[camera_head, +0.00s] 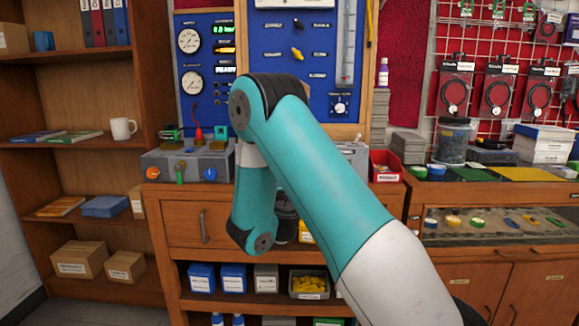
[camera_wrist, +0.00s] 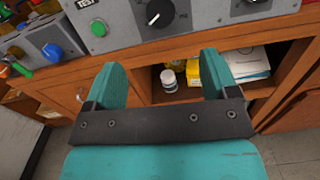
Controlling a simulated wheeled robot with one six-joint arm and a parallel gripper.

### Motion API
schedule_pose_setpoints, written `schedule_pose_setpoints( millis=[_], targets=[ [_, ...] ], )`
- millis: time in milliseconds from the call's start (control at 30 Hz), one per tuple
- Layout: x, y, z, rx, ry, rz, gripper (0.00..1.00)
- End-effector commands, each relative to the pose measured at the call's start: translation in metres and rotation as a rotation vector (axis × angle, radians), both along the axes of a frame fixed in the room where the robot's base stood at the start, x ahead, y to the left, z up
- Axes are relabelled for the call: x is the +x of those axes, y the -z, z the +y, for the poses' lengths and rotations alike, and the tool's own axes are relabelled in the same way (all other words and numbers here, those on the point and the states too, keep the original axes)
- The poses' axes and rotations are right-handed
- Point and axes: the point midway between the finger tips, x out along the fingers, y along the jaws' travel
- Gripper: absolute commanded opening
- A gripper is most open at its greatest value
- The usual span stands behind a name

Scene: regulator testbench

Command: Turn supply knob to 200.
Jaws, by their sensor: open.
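A black knob (camera_wrist: 158,13) with a white pointer line sits on the front of a grey box (camera_wrist: 125,32) at the top of the wrist view. Its scale and label are too small or cut off to read, so I cannot tell its setting. My gripper (camera_wrist: 163,74) is open and empty, with teal fingers spread below the knob and apart from it. In the head view my arm hides the gripper and most of this box. Another knob on a white dial (camera_head: 340,104) is on the blue panel (camera_head: 300,75); I cannot read which knob is named supply.
A grey box (camera_head: 190,163) with orange, green and blue knobs stands on the wooden bench left of my arm. The wrist view shows its blue knob (camera_wrist: 52,52). Below the bench top is an open shelf with a white jar (camera_wrist: 168,78). A red bin (camera_head: 385,167) stands right.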

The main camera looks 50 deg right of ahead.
Motion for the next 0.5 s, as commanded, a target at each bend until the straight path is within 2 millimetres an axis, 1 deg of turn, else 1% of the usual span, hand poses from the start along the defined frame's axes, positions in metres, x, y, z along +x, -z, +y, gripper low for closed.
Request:
schedule_pose_setpoints(
  millis=[33, 233, 500],
  targets=[
    [0.004, -0.008, -0.007, 0.001, 0.003, 0.002, 0.80],
    [0.020, -0.008, -0.026, 0.002, 0.004, 0.001, 0.80],
    [0.059, -0.006, -0.075, 0.003, 0.005, -0.008, 0.80]
  ],
)
